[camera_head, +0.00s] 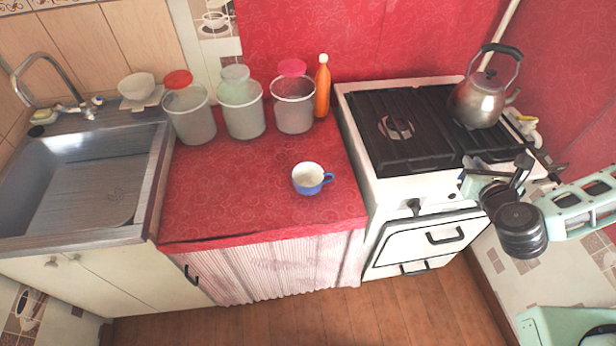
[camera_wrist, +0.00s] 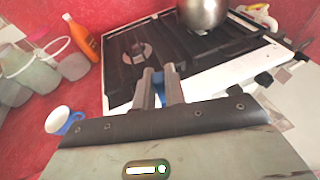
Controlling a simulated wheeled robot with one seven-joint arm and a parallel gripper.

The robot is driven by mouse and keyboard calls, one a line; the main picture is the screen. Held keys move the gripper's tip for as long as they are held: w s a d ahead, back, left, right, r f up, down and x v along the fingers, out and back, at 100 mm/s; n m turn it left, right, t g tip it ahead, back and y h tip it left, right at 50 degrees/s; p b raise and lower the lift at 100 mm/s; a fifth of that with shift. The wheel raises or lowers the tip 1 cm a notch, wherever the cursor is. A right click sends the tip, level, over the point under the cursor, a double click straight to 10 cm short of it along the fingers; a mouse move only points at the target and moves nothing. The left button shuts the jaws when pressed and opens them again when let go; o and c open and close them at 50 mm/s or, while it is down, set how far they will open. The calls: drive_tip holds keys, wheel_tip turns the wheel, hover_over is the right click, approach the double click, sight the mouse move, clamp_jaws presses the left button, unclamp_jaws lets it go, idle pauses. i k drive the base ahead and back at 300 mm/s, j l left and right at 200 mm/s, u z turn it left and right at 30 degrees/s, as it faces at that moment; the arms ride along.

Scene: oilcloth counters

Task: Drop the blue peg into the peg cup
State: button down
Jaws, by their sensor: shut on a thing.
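The peg cup is probably the white cup with a blue lower body and blue handle (camera_head: 309,179), upright on the red counter. It also shows at the left of the wrist view (camera_wrist: 60,120). My gripper (camera_head: 470,168) is in front of the stove, well to the right of the cup. In the wrist view my gripper (camera_wrist: 159,80) is shut on the blue peg (camera_wrist: 160,88), seen as a small blue patch between the fingers. Most of the peg is hidden by the fingers. The cup's inside looks empty in the head view.
Several upright things line the counter's back: three lidded jars (camera_head: 243,108) and an orange bottle (camera_head: 322,86). The stove (camera_head: 362,130) carries a kettle (camera_head: 478,100). A sink (camera_head: 80,185) is at the left. The red counter (camera_head: 240,195) is clear around the cup.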

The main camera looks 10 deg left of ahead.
sight(314, 181)
drive_tip(key=l+u, duration=0.35)
drive_tip(key=i+l+u, duration=0.1)
drive_tip(key=u, duration=0.25)
drive_tip(key=l+u, duration=0.35)
